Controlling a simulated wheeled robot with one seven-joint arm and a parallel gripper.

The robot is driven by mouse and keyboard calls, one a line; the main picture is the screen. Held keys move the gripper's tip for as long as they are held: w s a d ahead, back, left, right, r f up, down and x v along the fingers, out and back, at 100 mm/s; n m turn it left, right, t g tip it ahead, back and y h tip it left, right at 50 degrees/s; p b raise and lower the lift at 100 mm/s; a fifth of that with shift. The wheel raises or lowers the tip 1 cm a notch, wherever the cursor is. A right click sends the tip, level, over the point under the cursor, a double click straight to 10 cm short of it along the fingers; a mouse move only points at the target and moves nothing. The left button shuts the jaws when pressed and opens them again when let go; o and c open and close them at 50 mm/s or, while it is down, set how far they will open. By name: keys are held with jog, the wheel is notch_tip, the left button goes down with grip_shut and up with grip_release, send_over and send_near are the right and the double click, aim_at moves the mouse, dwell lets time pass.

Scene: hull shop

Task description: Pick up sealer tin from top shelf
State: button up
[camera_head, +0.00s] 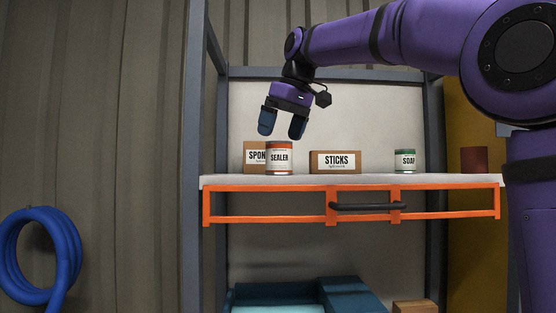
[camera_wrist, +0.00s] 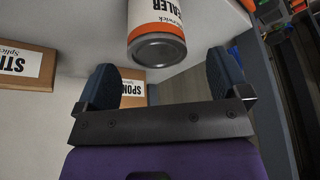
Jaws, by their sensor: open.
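The sealer tin (camera_head: 279,159) is a white can with orange bands and a black "SEALER" label. It stands upright on the white top shelf (camera_head: 425,180), near its left end, in front of the sponge box. My gripper (camera_head: 282,134) is open and empty, with its blue fingers pointing down above the tin in the head view. I see no contact between the fingers and the tin.
A sponge box (camera_head: 254,152) stands partly hidden behind the tin. A sticks box (camera_head: 335,161), a soap tin (camera_head: 405,160) and a dark red item (camera_head: 474,160) stand further right. An orange frame with a black handle (camera_head: 365,207) runs along the shelf front. A grey post (camera_head: 195,150) rises at left.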

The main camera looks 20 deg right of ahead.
aim_at(277, 150)
jog(key=shift+x, duration=2.75)
jog(key=shift+d, duration=0.15)
jog(key=c, duration=1.2)
jog(key=shift+o, duration=0.2)
jog(key=shift+s, duration=0.1)
jog(key=shift+r, duration=0.15)
